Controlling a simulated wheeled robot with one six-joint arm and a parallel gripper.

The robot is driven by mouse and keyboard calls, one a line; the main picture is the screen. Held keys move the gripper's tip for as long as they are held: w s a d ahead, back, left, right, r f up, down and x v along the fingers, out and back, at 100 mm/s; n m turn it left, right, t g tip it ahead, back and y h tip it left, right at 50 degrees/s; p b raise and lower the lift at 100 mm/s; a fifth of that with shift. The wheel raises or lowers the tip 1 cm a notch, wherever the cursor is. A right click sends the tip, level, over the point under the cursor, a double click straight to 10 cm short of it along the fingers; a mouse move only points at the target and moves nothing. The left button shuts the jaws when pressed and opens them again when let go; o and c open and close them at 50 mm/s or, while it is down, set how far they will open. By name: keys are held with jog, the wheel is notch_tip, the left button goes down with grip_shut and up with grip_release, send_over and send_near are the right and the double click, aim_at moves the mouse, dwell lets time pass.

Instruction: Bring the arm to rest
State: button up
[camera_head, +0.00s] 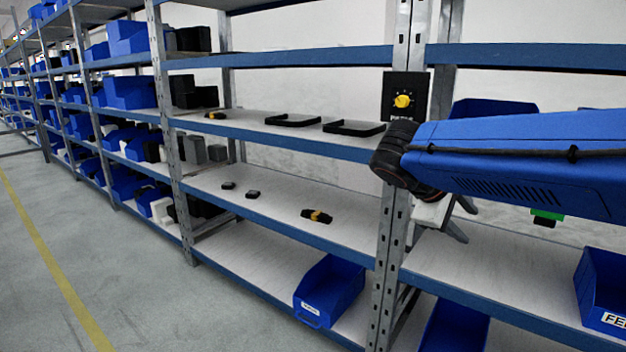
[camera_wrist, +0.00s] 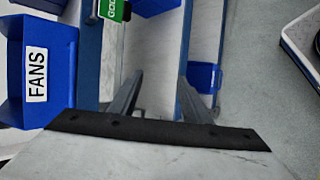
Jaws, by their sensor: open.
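My blue arm reaches in from the right in the head view, in front of the right shelf bay. My gripper (camera_head: 455,215) is partly hidden behind the arm's dark wrist joint, close to the shelf upright. In the wrist view, the two grey fingers of my gripper (camera_wrist: 158,92) stand apart with nothing between them. Shelf boards and blue beams show beyond the fingertips.
A blue bin (camera_head: 330,288) sits on the lower shelf. A bin labelled FANS (camera_wrist: 14,75) is left in the wrist view. The floor at left is clear.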

jog(key=s+a+f+m+y, duration=0.2)
jog(key=s+f+m+y, duration=0.6)
jog(key=s+f, duration=0.9)
jog(key=shift+s+a+f+t+y, duration=0.2)
jog(key=shift+s+f+t+y, duration=0.15)
jog(key=shift+s, duration=0.9)
jog(key=shift+c, duration=0.5)
